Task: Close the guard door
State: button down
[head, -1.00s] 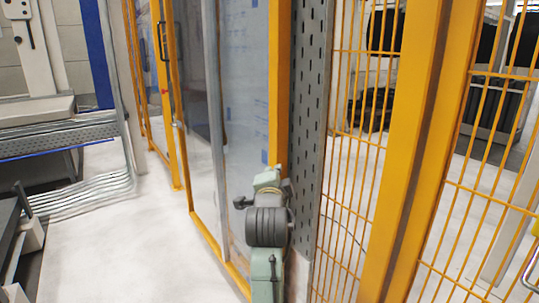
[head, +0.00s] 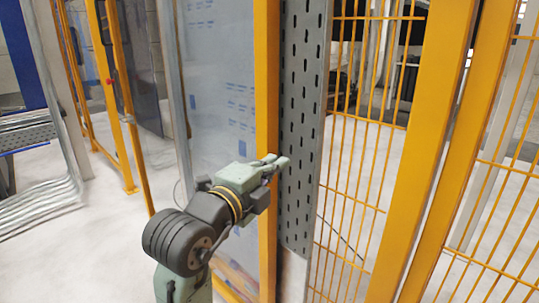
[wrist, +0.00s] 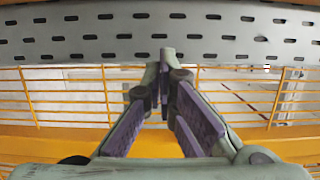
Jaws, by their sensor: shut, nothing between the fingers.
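A yellow-framed clear panel (head: 222,90) with blue print stands upright in the middle of the head view. It looks like the guard door, but I cannot tell for sure which framed section is the door. Its yellow upright (head: 266,70) borders a grey perforated strip (head: 303,110). My gripper (head: 280,162) is shut and empty, its fingertips in front of the upright and the strip. In the wrist view my gripper (wrist: 163,62) points at the perforated strip (wrist: 160,35), which crosses the top. I cannot tell whether the fingertips touch it.
Yellow mesh fencing (head: 352,170) and a thick yellow post (head: 430,150) stand on the right. Another yellow-framed section with a dark handle (head: 103,25) is at the far left. The pale floor (head: 80,240) is clear at lower left.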

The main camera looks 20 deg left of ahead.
jog(key=w, duration=0.3)
jog(key=w+d+p, duration=0.1)
jog(key=w, duration=0.4)
jog(key=shift+w+d+r+p, duration=0.1)
jog(key=shift+w+d+p, duration=0.1)
jog(key=shift+w+p, duration=0.15)
jog(key=a, duration=0.1)
jog(key=w+a, duration=0.1)
jog(key=a, duration=0.1)
jog(key=shift+w+p, duration=0.25)
jog(key=shift+p, duration=0.15)
jog(key=shift+w+a, duration=0.15)
jog(key=shift+a, duration=0.25)
jog(key=shift+a, duration=0.1)
